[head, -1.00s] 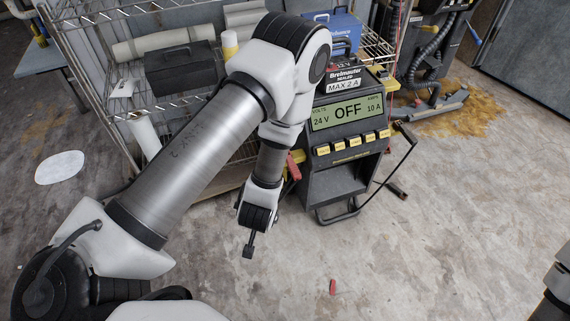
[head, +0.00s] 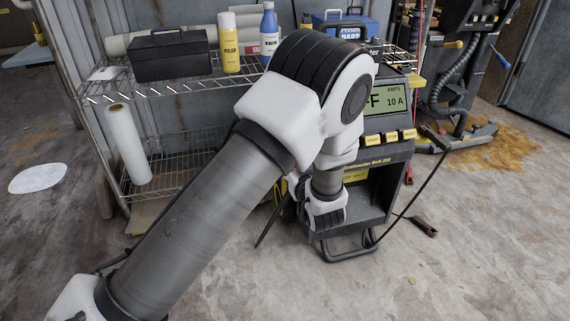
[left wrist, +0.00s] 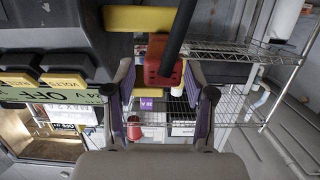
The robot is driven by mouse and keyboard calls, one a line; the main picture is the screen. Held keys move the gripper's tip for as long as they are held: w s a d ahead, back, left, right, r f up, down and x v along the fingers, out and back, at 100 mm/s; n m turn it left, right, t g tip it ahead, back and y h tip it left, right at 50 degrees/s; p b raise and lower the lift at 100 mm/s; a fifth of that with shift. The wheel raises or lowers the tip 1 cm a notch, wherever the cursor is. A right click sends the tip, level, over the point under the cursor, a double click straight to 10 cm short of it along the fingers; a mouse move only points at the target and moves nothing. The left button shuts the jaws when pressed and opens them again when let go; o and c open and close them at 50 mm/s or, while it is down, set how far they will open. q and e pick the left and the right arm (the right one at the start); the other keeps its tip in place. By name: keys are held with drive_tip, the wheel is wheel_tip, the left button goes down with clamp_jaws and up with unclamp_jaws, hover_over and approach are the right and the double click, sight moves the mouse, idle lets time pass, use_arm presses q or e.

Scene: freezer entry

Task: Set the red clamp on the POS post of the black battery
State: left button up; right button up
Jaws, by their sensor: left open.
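The red clamp (left wrist: 163,66) is at the top middle of the left wrist view, in front of a yellow bracket (left wrist: 140,18) on the charger's side, with a black bar crossing it. My left gripper (left wrist: 160,80) is open. Its purple-padded fingers stand on either side of the clamp's lower end, with gaps visible on both sides. In the head view my left arm covers the clamp and the gripper's fingertips. The charger (head: 375,160) stands behind my arm, its display partly covered. I cannot make out the black battery or a POS post. My right gripper is out of view.
A wire shelf (head: 150,92) behind my arm holds a black toolbox (head: 170,58), a yellow bottle (head: 229,45), a white-and-blue bottle (head: 268,38) and a blue box (head: 338,22). A dark clamp-like piece (head: 424,227) lies on the floor right of the charger. The floor at right front is clear.

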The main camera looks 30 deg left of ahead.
use_arm(q)
drive_tip(key=x, duration=0.1)
drive_tip(key=b+x, duration=0.1)
drive_tip(key=x, duration=0.2)
drive_tip(key=shift+s+f+b, duration=0.1)
drive_tip(key=shift+f+b, duration=0.2)
drive_tip(key=shift+b, duration=0.05)
drive_tip(key=shift+d+r, duration=0.1)
drive_tip(key=shift+r, duration=0.05)
clamp_jaws()
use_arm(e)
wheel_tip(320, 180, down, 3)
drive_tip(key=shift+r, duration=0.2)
